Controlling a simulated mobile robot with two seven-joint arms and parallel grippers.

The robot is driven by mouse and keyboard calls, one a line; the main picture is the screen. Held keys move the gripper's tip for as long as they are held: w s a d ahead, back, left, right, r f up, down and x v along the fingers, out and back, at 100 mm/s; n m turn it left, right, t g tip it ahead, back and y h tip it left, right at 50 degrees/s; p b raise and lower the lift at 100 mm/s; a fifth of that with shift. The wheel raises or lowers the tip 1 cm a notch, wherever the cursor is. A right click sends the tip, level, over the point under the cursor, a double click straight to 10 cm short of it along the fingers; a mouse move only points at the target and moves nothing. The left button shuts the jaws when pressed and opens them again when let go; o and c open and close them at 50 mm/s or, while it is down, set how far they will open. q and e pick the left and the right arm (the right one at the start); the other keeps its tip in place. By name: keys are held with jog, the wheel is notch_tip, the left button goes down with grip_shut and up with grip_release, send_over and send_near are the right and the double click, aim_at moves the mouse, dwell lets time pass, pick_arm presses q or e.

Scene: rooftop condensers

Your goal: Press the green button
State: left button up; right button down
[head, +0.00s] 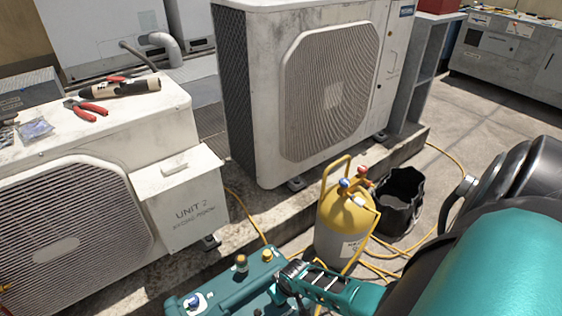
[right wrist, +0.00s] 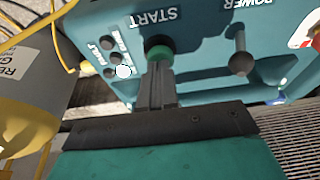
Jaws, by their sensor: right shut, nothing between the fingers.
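The green button (right wrist: 158,50) sits in a dark collar under the word START on a teal machine panel (right wrist: 200,85) in the right wrist view. My right gripper (right wrist: 158,72) is shut and empty, its fingertips right in front of the button and overlapping its lower edge; I cannot tell whether they touch. In the head view the teal machine (head: 235,290) is at the bottom, with my right gripper (head: 292,278) at its right side. The button is hidden there. My left gripper is not in view.
Beside the button are a POWER toggle (right wrist: 240,63) and several small indicators near FAULT (right wrist: 112,60). A yellow-topped gas cylinder (head: 343,222) and a black bucket (head: 400,200) stand close behind my right gripper. Condenser units (head: 325,90) fill the back.

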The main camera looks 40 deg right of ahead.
pick_arm(q)
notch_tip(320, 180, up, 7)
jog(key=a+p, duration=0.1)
jog(key=p, duration=0.6)
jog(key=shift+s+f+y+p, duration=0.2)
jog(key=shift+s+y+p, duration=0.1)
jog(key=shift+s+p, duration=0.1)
pick_arm(e)
jog(key=w+v, duration=0.1)
jog(key=v, duration=1.1)
jog(key=shift+r, duration=0.25)
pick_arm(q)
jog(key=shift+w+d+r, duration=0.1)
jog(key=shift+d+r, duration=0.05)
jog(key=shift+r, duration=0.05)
